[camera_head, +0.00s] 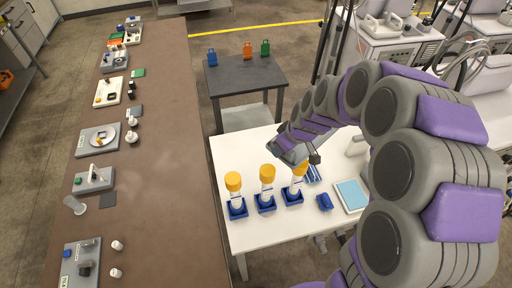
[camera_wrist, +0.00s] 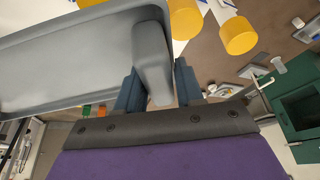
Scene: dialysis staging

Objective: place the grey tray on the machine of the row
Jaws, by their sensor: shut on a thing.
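The grey tray (camera_wrist: 75,62) fills the upper left of the wrist view, a shallow tray with a raised rim. My gripper (camera_wrist: 158,88) has its two blue fingers shut around the thick grey grip at the tray's near end. In the head view my arm curves from the right, and its end hangs over the white table; the tray is mostly hidden or hard to make out there. White and grey machines stand in a row at the top right of the head view, one machine (camera_head: 398,47) at centre right and another machine (camera_head: 492,28) further right.
A white table (camera_head: 235,165) holds yellow-capped bottles (camera_head: 267,172) in blue holders and a blue-topped pad (camera_head: 351,194). A long brown table (camera_head: 160,150) with several items runs along the left. A dark table (camera_head: 245,75) stands behind. Grey floor (camera_head: 305,42) is clear near the yellow line.

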